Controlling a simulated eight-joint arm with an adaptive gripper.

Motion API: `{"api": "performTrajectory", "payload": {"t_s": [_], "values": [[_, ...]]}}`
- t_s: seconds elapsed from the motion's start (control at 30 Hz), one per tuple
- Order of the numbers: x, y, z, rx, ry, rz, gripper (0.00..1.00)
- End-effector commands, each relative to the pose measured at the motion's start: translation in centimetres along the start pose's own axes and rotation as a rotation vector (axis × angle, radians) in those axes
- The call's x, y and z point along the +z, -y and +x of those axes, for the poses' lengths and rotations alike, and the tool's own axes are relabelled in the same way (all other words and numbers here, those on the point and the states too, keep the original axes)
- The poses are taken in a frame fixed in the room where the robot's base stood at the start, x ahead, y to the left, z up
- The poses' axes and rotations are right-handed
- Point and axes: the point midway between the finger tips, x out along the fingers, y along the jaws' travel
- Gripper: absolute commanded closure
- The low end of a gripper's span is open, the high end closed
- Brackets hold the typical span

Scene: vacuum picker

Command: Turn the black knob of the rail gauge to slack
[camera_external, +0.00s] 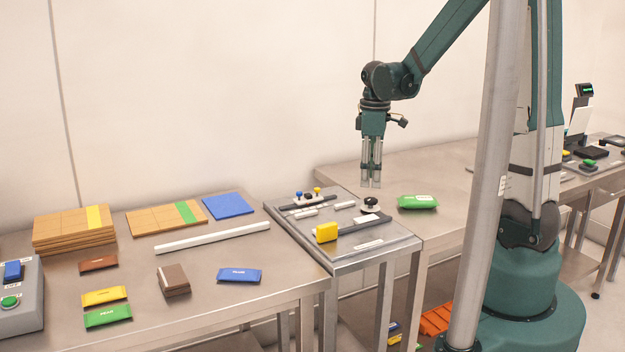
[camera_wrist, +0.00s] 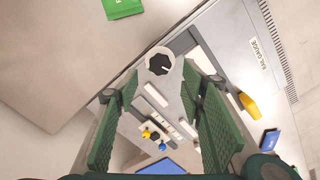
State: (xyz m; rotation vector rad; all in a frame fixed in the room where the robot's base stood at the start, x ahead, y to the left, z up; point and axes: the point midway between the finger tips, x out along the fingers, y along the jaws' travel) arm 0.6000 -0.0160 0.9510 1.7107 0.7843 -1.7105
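The black knob (camera_external: 371,203) stands on the rail gauge, a grey metal panel (camera_external: 345,258) at the right end of the left table. In the wrist view the knob (camera_wrist: 159,64) is round and dark with a small white mark, on a light plate. The "RAIL GAUGE" label (camera_wrist: 262,53) shows to its right. My gripper (camera_external: 371,186) points down above the knob, apart from it. In the wrist view my gripper (camera_wrist: 162,88) has its two green fingers wide apart with nothing between them. The knob's setting is too small to read.
A yellow block (camera_external: 326,232) sits on a dark rail at the panel's front. Small blue and yellow knobs (camera_external: 308,193) stand at its back. A green packet (camera_external: 418,202) lies right of the panel. A white bar (camera_external: 213,238) and a blue packet (camera_external: 240,275) lie left.

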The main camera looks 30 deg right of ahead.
Motion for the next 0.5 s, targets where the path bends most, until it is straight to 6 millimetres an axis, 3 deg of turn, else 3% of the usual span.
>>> {"api": "performTrajectory", "payload": {"t_s": [0.2,0.5], "values": [[0.0,0.0,-2.9,0.0,0.0,0.0,0.6],[0.0,0.0,-5.2,0.0,0.0,0.0,0.6]]}}
